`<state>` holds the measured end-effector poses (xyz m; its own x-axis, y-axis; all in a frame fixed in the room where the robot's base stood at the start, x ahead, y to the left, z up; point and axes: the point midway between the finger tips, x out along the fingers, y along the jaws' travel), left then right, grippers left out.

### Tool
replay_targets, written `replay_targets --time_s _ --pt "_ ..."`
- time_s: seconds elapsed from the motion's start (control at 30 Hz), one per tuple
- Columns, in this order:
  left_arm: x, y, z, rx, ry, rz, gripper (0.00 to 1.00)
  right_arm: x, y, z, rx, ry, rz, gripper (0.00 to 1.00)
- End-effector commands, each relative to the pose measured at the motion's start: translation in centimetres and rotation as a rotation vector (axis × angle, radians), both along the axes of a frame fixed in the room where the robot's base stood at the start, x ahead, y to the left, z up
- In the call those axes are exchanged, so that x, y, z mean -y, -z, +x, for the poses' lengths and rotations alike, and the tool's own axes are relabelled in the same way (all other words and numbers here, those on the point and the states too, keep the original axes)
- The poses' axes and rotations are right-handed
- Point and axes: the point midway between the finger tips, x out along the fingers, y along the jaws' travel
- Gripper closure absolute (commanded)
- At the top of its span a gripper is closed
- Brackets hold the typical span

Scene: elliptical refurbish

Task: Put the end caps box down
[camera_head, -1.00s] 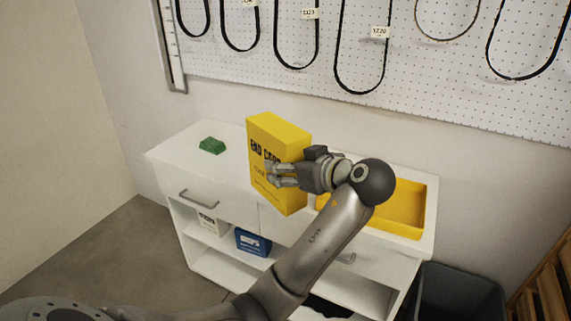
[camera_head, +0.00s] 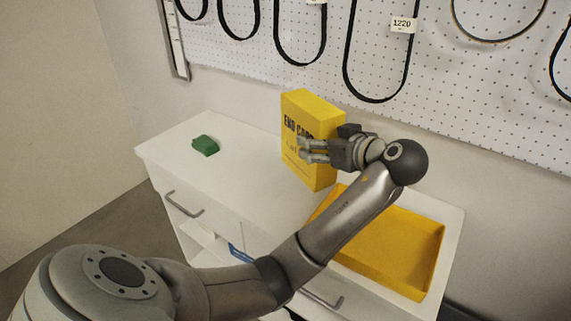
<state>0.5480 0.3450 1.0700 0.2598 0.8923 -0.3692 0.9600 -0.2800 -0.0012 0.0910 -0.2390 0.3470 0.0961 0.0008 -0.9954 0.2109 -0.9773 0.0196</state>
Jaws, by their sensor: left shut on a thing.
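The end caps box (camera_head: 310,112) is yellow with dark lettering and stands upright over the white cabinet top. My left gripper (camera_head: 308,150) is shut on the box, with its fingers across the lettered face and the wrist to the right. The box's lower end is close to the cabinet top (camera_head: 245,175); I cannot tell whether it touches. My right gripper is not in view.
A yellow tray (camera_head: 405,285) lies on the right part of the cabinet top, partly behind my arm. A small green object (camera_head: 205,145) sits at the left. The surface between it and the box is clear. A pegboard (camera_head: 420,100) with hanging belts rises behind.

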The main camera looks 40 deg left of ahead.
Motion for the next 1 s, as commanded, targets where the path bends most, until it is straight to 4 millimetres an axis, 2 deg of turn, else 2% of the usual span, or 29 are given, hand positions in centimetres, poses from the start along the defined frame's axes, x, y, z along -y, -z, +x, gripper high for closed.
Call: replay_targets --time_s 0.03,0.17,0.27,0.4,0.5,0.6,0.77,1.0 --pt "-1.5 0.3 0.0 -0.004 -0.006 0.005 0.78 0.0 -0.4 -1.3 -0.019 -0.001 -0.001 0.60" --pt "-4.7 1.6 0.4 -0.003 -0.006 0.006 0.78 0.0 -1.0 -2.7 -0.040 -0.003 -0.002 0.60" --pt "-7.0 2.9 0.7 -0.004 -0.004 0.005 0.78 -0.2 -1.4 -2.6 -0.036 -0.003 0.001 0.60" --pt "-8.9 5.7 1.0 -0.006 -0.003 0.004 0.78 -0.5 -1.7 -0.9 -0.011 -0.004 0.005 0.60" --pt "-9.9 6.9 1.1 -0.002 -0.002 0.003 0.79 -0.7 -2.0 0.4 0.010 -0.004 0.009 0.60" --pt "-10.3 7.5 1.3 0.001 0.000 0.003 0.79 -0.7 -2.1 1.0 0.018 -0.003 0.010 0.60" --pt "-11.5 8.8 1.3 -0.002 -0.002 0.003 0.79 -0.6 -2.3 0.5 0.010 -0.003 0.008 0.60" --pt "-11.3 11.6 1.3 -0.002 0.000 0.003 0.79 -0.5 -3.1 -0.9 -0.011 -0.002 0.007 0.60"
